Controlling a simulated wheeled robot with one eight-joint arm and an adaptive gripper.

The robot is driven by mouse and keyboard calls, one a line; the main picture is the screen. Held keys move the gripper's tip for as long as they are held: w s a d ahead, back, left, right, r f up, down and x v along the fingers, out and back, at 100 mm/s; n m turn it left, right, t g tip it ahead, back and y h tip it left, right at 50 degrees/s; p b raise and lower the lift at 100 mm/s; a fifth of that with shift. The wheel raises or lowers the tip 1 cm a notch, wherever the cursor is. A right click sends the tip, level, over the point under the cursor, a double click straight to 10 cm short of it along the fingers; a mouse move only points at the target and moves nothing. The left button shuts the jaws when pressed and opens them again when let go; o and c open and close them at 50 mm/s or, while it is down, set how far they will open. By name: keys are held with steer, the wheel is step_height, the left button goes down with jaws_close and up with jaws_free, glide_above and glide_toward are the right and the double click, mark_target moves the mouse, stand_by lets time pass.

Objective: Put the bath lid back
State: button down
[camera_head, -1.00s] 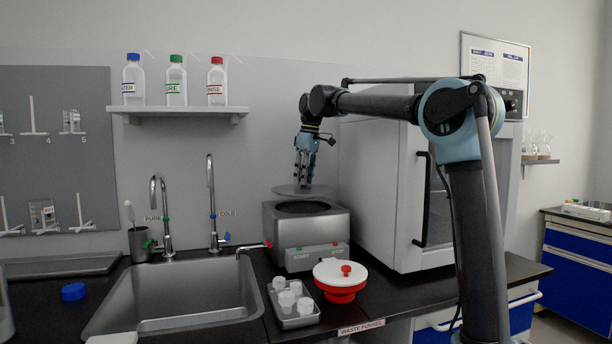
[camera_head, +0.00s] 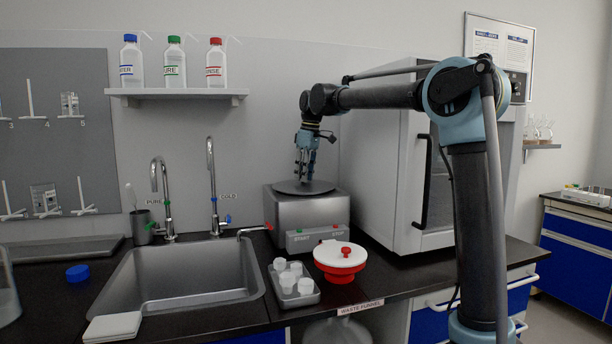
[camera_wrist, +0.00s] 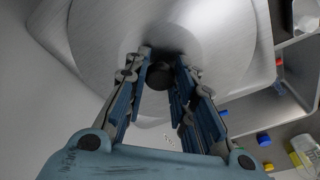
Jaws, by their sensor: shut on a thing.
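The bath (camera_head: 300,213) is a grey metal box with green and red buttons on a front panel, standing on the counter right of the sink. The round grey bath lid (camera_head: 322,188) lies over the top of the bath and covers its opening. In the wrist view the lid (camera_wrist: 95,45) is a broad disc over the bath's square top. My gripper (camera_head: 304,178) is above the lid, pointing down. In the wrist view its fingers (camera_wrist: 160,75) are closed around the lid's dark knob. Whether the lid rests fully flat cannot be told exactly.
A tall grey cabinet (camera_head: 385,160) stands close on the right of the bath. The sink (camera_head: 185,280) with taps is on the left. A red and white waste funnel (camera_head: 340,260) and a tray of small cups (camera_head: 300,297) stand in front.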

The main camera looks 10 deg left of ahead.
steer(key=shift+f, duration=0.55)
steer(key=c, duration=1.3)
jaws_free()
steer(key=shift+r, duration=0.15)
